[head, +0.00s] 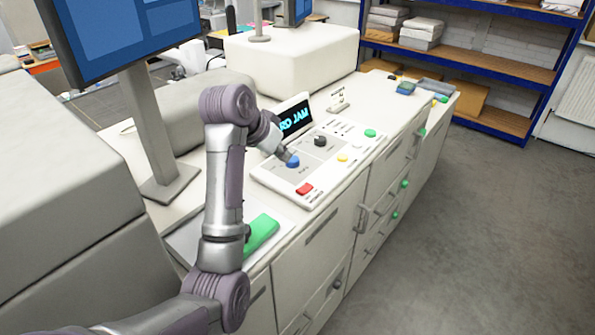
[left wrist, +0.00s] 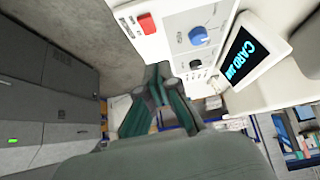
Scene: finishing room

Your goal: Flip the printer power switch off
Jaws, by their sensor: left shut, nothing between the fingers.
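The control panel (head: 325,165) lies on the white cabinet top, with a lit display (head: 295,118) behind it whose partly covered text ends in "RD JAM". A red switch (head: 305,189) sits at the panel's front corner; it also shows in the left wrist view (left wrist: 147,23). I cannot tell its position or read its label. A blue knob (head: 293,162) and a black knob (head: 320,141) are on the panel. My left gripper (head: 288,156) is over the panel beside the blue knob, fingers shut and empty; whether it touches is unclear. It shows in the left wrist view (left wrist: 163,75). My right gripper is out of view.
A small white labelled piece (head: 339,104) stands behind the panel. A monitor (head: 125,35) on a stand is at the left. A green pad (head: 261,232) lies partly behind my arm. The floor (head: 455,220) at the right is clear.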

